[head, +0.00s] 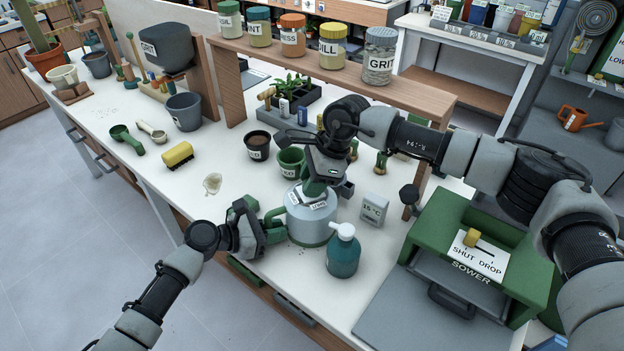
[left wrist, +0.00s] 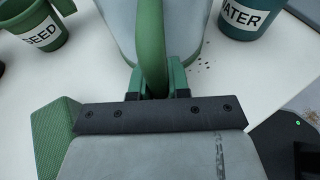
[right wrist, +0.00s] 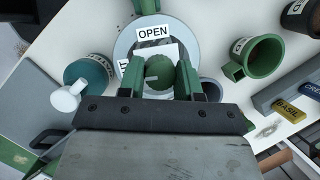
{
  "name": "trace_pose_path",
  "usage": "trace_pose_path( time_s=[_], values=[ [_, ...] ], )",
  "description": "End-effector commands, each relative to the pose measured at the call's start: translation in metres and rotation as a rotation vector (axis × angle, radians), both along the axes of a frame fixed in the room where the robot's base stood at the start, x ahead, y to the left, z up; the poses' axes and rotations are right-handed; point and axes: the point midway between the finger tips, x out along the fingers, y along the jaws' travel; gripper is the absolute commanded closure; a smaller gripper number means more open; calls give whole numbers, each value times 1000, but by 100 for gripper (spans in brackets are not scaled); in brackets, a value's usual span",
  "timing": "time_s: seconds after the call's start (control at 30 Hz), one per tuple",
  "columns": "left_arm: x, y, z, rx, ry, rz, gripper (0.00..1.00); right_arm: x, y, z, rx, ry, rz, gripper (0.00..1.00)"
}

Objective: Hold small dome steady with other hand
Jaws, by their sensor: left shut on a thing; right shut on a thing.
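The small dome (head: 309,228) is a pale grey-blue, translucent-looking cover standing upright near the table's front edge. It has a green side handle and a green top knob (right wrist: 160,70). In the right wrist view, an OPEN label lies on the dome's top (right wrist: 122,50). My left gripper (head: 264,228) is low at the dome's left and shut on the green side handle (left wrist: 152,40). My right gripper (head: 318,190) comes from above and is shut on the top knob. The fingers partly hide the knob, and what is under the dome is hidden.
A teal WATER bottle (head: 342,258) stands close at the dome's right front. A green SEED mug (head: 291,163) and dark pot (head: 257,146) stand behind. A small 15 °C sign (head: 374,209) and green sower (head: 520,285) are right. The table left of the dome is mostly clear.

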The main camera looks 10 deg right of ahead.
Motion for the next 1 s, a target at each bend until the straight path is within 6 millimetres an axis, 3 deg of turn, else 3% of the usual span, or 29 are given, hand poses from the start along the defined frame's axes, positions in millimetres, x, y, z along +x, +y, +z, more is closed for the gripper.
trace_pose_path(
  time_s=[0.27,1.0],
  values=[
    [0,0,0,1,1,-1,96,-1,0,0,0,-2,-174,90],
    [0,0,0,1,1,-1,96,-2,1,0,-2,-4,-871,90]
  ],
)
